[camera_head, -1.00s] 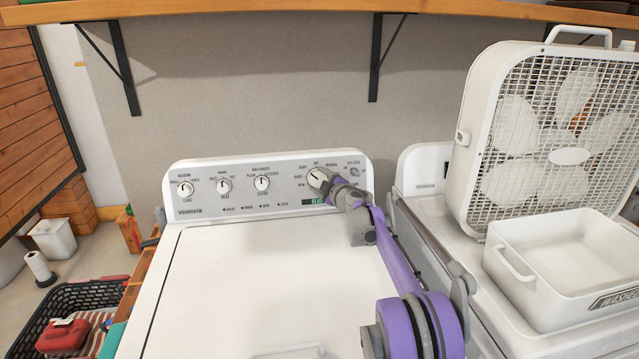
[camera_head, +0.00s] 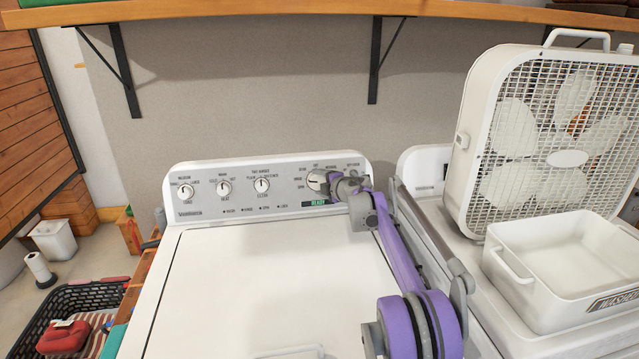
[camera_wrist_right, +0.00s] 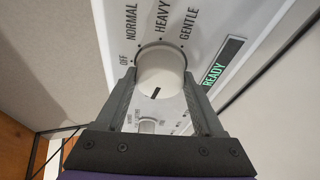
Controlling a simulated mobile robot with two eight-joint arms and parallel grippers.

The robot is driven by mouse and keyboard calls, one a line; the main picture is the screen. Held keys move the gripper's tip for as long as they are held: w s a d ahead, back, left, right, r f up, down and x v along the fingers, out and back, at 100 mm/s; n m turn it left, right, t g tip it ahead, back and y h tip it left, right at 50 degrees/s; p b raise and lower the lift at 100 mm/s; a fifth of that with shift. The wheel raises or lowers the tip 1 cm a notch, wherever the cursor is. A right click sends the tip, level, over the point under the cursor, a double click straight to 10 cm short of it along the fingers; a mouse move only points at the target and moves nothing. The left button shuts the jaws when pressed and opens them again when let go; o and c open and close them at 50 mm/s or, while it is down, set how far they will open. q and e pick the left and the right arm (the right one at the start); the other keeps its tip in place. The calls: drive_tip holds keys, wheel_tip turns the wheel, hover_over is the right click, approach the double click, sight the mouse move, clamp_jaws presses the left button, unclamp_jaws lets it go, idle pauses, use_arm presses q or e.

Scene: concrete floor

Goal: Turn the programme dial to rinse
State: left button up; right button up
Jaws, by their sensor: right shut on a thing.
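The programme dial (camera_head: 316,178) is a round white knob at the right of the white washing machine's control panel (camera_head: 205,208). In the right wrist view the dial (camera_wrist_right: 162,72) sits between my right fingers, one on each side. My right gripper (camera_head: 325,181) is shut on it. A dark pointer mark shows on the knob's lower part in that view, away from the labels OFF, NORMAL, HEAVY and GENTLE. I cannot read which label it points at. The green display (camera_head: 318,202) reads READY. My left gripper is not in view.
Three other knobs, including one (camera_head: 262,184), line the panel to the left. A white box fan (camera_head: 467,140) and a white tub (camera_head: 510,265) stand on the machine at right. A wooden shelf (camera_head: 250,10) runs above. The washer lid (camera_head: 230,270) is clear.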

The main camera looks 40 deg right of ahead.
idle(0.3)
drive_tip(key=o, duration=1.4)
drive_tip(key=shift+s, duration=0.1)
drive_tip(key=v, duration=1)
drive_tip(key=shift+s+r, duration=0.15)
drive_tip(key=shift+s, duration=0.15)
